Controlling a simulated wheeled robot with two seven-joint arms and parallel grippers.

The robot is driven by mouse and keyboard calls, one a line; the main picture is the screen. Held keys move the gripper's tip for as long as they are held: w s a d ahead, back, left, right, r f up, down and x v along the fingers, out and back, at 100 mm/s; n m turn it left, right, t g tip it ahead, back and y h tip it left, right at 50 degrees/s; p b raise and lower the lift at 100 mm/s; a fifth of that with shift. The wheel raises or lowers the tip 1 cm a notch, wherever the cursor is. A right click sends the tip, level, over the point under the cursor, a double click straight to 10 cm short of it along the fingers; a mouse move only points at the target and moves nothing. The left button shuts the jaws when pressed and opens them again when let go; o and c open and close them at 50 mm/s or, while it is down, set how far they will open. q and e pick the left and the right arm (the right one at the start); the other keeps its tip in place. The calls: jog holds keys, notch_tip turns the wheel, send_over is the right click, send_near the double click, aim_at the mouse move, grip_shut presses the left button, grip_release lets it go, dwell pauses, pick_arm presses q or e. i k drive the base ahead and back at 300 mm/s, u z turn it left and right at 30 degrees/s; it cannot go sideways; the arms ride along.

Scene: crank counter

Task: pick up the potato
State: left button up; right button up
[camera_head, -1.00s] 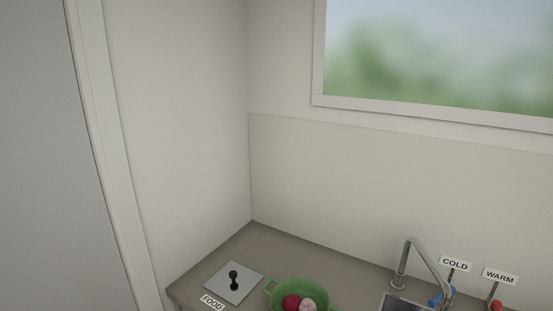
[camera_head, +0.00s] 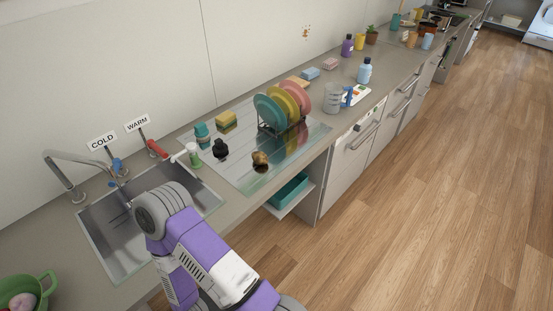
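I see nothing I can surely name as the potato. A green colander (camera_head: 50,287) at the bottom left corner, cut off by the frame edge, holds a pale pink round thing (camera_head: 22,301) and a dark red one. A small brown lump (camera_head: 260,158) lies on the drainboard (camera_head: 240,178); I cannot tell what it is. One of my purple and white arms reaches up from the bottom over the front of the sink (camera_head: 110,245). Its grey rounded joint covers part of the basin. Neither gripper shows.
The drainboard also bears a black item (camera_head: 220,150), a yellow sponge (camera_head: 226,119), teal and green containers and a rack of coloured plates (camera_head: 270,112). A tap (camera_head: 62,175) and COLD and WARM handles stand behind the sink. Bottles and cups line the counter further right.

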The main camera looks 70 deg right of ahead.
aim_at(259, 158)
jog(key=z, duration=2.3)
jog(key=k, duration=0.5)
jog(key=z, duration=1.2)
jog(key=i, duration=1.15)
jog(key=u, duration=2.25)
